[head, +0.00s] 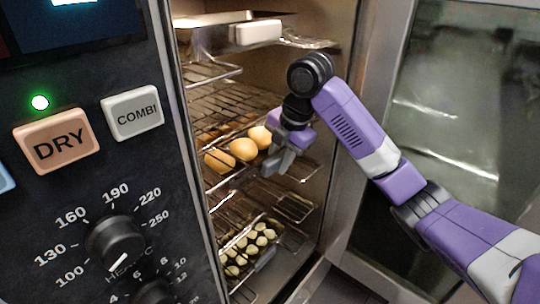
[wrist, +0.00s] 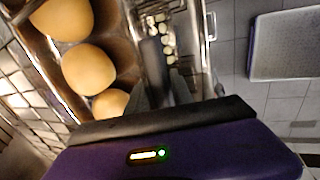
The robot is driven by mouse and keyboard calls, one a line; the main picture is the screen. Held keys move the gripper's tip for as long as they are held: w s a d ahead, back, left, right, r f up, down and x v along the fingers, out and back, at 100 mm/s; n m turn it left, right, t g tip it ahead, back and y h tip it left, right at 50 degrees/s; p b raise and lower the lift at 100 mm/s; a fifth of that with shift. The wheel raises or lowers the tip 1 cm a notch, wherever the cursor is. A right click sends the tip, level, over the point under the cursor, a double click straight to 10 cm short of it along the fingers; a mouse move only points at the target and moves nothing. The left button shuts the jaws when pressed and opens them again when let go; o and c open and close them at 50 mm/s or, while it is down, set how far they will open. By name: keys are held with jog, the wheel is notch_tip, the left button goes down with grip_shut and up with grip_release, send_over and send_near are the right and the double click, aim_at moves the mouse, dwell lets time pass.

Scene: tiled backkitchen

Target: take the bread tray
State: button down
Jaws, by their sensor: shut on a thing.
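The bread tray (wrist: 117,50) holds round golden rolls. The rolls (head: 243,149) sit in a row on the middle level of the open oven, and they fill the left of the wrist view (wrist: 88,69). My gripper (head: 277,164) reaches into the oven at the right end of this row. Its fingers (wrist: 152,84) are shut on the near side edge of the bread tray, beside the rolls. The exact contact is partly hidden by the fingers, and the far part of the tray is out of the wrist view.
A lower tray (head: 266,259) holds several pale round slices. Wire racks (head: 225,100) are above the rolls, with a white-handled tray (head: 258,32) at the top. The oven's control panel (head: 100,170) stands close on the left; the open glass door (head: 450,100) is on the right.

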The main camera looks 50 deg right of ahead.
jog(key=s+d, duration=0.1)
jog(key=s, duration=3.1)
